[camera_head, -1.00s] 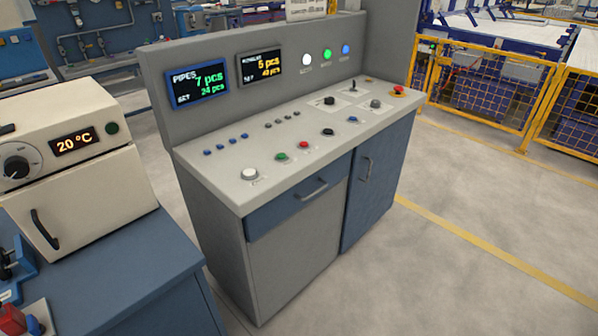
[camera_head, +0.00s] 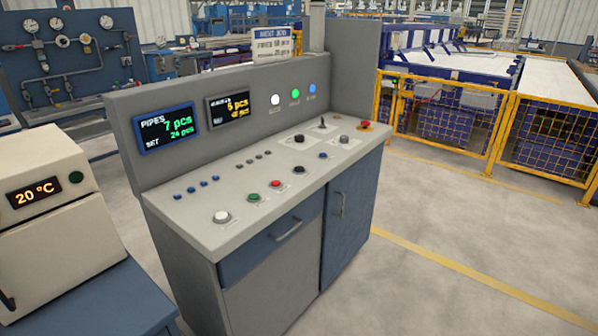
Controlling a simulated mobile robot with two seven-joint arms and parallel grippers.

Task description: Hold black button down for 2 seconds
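The black button (camera_head: 299,169) is a small round button in the front row on the sloped top of a grey control console (camera_head: 180,213). In that row, a red button (camera_head: 275,184) is to its left and a blue button (camera_head: 323,155) to its right. A white button (camera_head: 222,216) and a green button (camera_head: 253,197) stand farther left. A larger dark control (camera_head: 299,139) sits on a light plate behind the row. Nothing covers the black button, and I cannot tell whether it is pressed. Neither of my grippers is in view.
The console has two displays, one reading PIPES 7 pcs (camera_head: 166,129), and three indicator lights. A red emergency-type button (camera_head: 365,126) is at its right end. A beige oven (camera_head: 45,210) on a blue bench is left. Yellow fencing (camera_head: 497,130) stands right; the floor before it is clear.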

